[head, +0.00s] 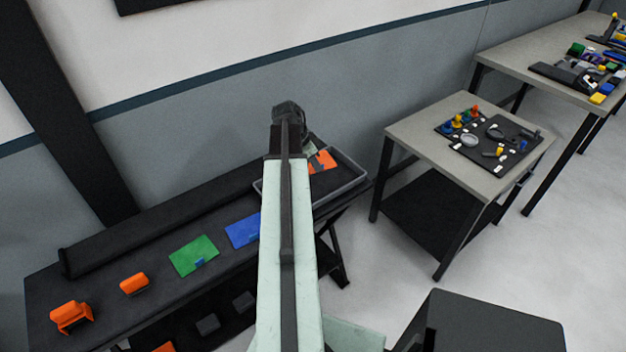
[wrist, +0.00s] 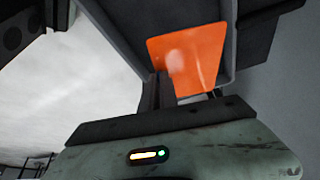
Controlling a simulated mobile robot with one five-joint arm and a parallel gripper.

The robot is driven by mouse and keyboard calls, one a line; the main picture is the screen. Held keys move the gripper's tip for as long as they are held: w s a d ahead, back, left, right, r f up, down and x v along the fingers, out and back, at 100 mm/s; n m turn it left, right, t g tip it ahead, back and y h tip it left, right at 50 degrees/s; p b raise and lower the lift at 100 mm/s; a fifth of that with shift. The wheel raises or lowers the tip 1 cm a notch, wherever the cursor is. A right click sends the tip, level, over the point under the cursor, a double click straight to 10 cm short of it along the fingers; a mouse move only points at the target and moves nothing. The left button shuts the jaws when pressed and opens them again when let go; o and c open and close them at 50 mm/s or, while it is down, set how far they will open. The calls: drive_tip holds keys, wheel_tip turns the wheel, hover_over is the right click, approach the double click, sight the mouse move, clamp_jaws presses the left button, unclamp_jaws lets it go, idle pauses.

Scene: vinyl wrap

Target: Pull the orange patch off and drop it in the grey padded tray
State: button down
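The orange patch (head: 322,160) shows at the far right end of the dark bench, beside my arm's end and over the grey tray (head: 350,184) as seen in the head view. In the wrist view the patch (wrist: 190,52) is a flat, slightly tilted orange sheet just beyond my gripper (wrist: 184,92). Its lower edge is close to the dark fingers. I cannot tell whether the fingers grip it or whether it rests on the tray. My gripper is at the tray end of the bench; my arm hides part of the tray.
A green patch (head: 194,255) and a blue patch (head: 242,231) lie on the dark bench (head: 105,262). Two orange items, a block (head: 134,284) and a larger holder (head: 71,317), stand at its left. A separate table (head: 410,135) with small parts stands right, with open floor between.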

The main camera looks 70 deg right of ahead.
sight(313, 172)
wheel_tip(313, 172, down, 6)
drive_tip(key=b, duration=0.5)
drive_tip(key=shift+r, duration=0.1)
drive_tip(key=shift+r, duration=0.1)
drive_tip(key=c, duration=1.6)
unclamp_jaws()
drive_tip(key=shift+o, duration=0.2)
drive_tip(key=shift+r, duration=0.1)
drive_tip(key=p+v, duration=0.7)
drive_tip(key=v, duration=0.1)
